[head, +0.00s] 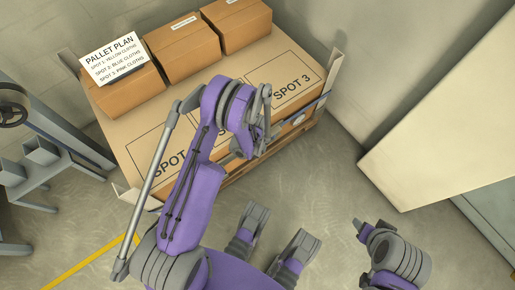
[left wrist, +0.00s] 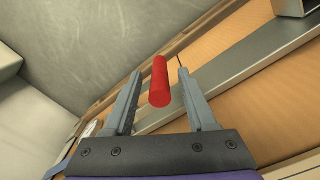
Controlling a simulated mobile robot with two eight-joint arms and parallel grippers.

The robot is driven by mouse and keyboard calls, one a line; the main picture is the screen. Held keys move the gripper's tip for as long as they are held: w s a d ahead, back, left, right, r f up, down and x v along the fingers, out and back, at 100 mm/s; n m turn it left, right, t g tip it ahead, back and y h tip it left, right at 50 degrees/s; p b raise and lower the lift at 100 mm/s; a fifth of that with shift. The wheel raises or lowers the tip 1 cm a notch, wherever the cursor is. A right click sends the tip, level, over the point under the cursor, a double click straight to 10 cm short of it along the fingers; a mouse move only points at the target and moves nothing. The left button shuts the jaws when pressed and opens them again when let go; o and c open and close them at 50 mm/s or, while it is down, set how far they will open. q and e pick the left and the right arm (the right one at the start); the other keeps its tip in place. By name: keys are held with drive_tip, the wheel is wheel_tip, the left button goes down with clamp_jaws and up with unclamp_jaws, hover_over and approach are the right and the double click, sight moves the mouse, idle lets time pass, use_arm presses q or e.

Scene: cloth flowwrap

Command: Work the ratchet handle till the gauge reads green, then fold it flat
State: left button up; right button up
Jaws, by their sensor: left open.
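The red ratchet handle (left wrist: 159,82) shows in the left wrist view. It stands between the two fingers of my open left gripper (left wrist: 160,73), with a visible gap on each side. In the head view my left arm reaches over the front edge of the pallet load and hides the handle. A small pale round thing (head: 299,118), perhaps the gauge, sits on the load's front side; its reading is too small to tell. My right gripper (head: 363,230) is at the lower right, away from the load, and its opening is unclear.
The pallet load's cardboard top (head: 125,120) carries marked spots and several boxes (head: 181,48) at the back. A pallet plan sign (head: 111,58) leans there. A grey machine (head: 45,150) stands left. A large beige panel (head: 440,110) is at right. The floor between is clear.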

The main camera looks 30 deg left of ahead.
use_arm(q)
drive_tip(key=shift+c, duration=0.2)
clamp_jaws()
idle(1.2)
